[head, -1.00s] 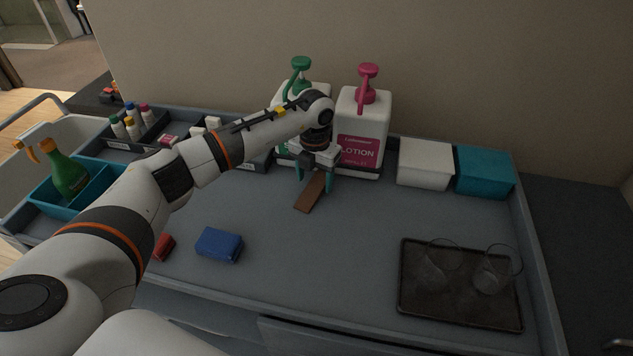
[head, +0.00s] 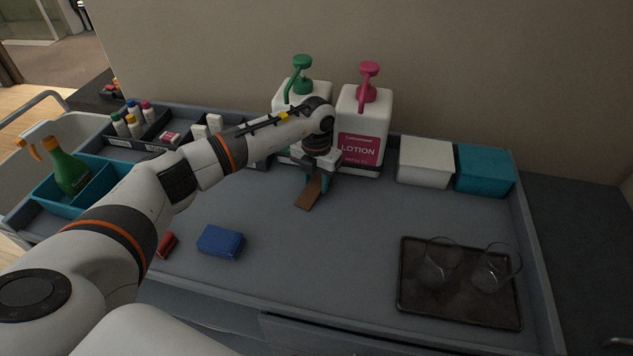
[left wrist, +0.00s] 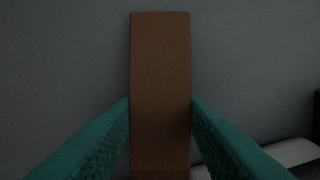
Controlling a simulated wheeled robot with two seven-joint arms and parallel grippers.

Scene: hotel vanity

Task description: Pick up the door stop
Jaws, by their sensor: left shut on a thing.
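The door stop (head: 309,193) is a brown wedge-like block on the grey tray top, in front of the two big pump bottles. It also shows in the left wrist view (left wrist: 160,80), running upright through the middle of the picture. My left gripper (head: 317,184) reaches down over the door stop's far end. Its teal fingers (left wrist: 160,125) are shut on the door stop, one on each side. In the head view the arm and gripper hide the far end of the door stop. It seems to rest on the surface. My right gripper is not in view.
A white pump bottle with a pink top (head: 362,125) and one with a green top (head: 300,95) stand close behind the gripper. A blue block (head: 220,242) lies front left. A dark tray (head: 455,312) with two glasses is at right. The middle is clear.

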